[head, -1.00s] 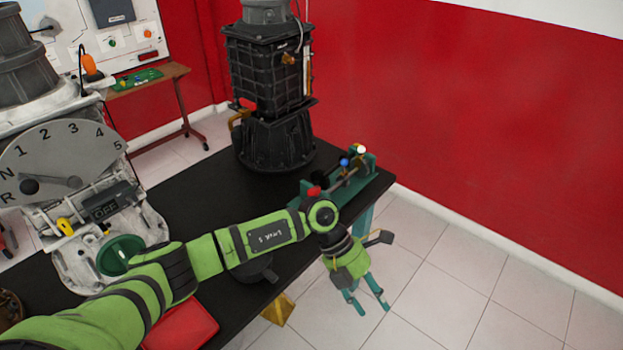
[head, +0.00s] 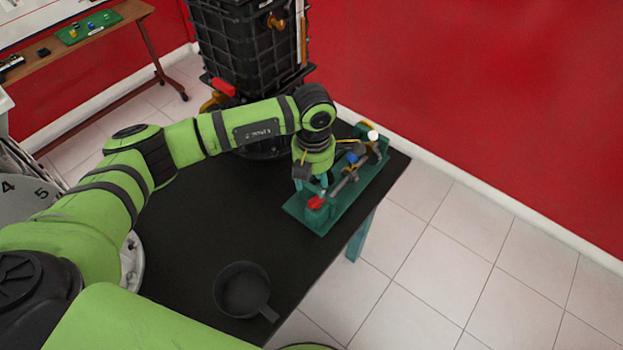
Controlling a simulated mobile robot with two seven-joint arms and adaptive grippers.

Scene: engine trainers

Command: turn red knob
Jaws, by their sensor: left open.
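The red knob (head: 316,202) sits at the near end of a green fixture (head: 314,222) on the right part of the black table. The fixture also carries a blue knob (head: 352,158) and a white knob (head: 373,135) farther back. My left gripper (head: 311,186) points down just above and behind the red knob. It is open, with its fingers partly hidden against the fixture; I cannot tell whether they touch the knob. My right gripper is not in view.
A tall black engine unit (head: 245,45) stands behind my arm, with a red part on its side. A black pan (head: 241,288) lies at the table's front. The table (head: 215,230) is clear between pan and fixture. A red wall is behind.

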